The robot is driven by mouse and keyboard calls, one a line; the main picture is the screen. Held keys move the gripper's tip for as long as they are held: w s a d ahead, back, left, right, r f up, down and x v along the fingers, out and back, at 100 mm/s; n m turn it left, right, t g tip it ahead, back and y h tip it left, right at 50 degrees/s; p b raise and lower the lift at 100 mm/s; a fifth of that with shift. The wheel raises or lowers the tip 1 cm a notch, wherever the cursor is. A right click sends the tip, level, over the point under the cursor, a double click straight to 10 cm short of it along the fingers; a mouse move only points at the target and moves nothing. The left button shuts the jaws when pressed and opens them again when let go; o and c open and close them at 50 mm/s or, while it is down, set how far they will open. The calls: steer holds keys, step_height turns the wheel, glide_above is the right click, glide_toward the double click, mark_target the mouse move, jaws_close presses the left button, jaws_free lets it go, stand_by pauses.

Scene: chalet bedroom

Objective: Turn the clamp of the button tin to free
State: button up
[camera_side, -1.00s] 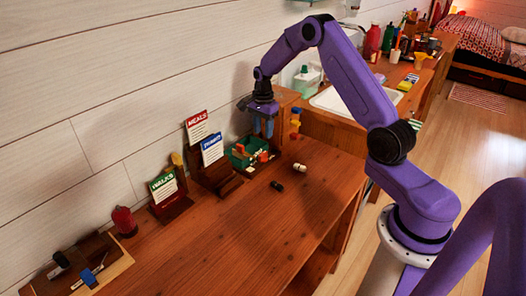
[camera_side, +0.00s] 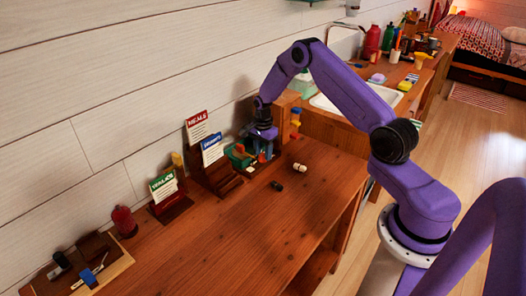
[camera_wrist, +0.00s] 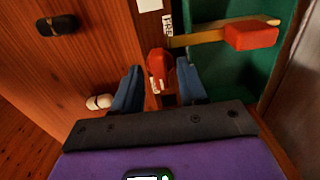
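The button tin is a green open box (camera_side: 236,158) at the back of the wooden desk; its green interior (camera_wrist: 248,62) fills the upper right of the wrist view. A red knob (camera_wrist: 160,66) sits at its near wall, close to a white label (camera_wrist: 167,25) that seems to read FREE. A yellow bar with a red end block (camera_wrist: 252,35) reaches across the tin. My gripper (camera_wrist: 160,88) is open, its blue fingers on either side of the red knob, with no clear contact. In the side view my gripper (camera_side: 264,153) is low beside the tin, partly hiding it.
A black cylinder (camera_side: 277,186) and a cream one (camera_side: 300,167) lie on the desk in front of the tin. Card holders with green (camera_side: 163,186), blue and red signs stand left of it. The front desk surface is clear.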

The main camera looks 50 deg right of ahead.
jaws_close()
steer(key=shift+n, duration=0.4)
steer(key=n, duration=0.3)
steer(key=shift+n, duration=0.4)
steer(key=n, duration=1.3)
steer(key=shift+n, duration=0.3)
steer(key=shift+o, duration=0.6)
jaws_free()
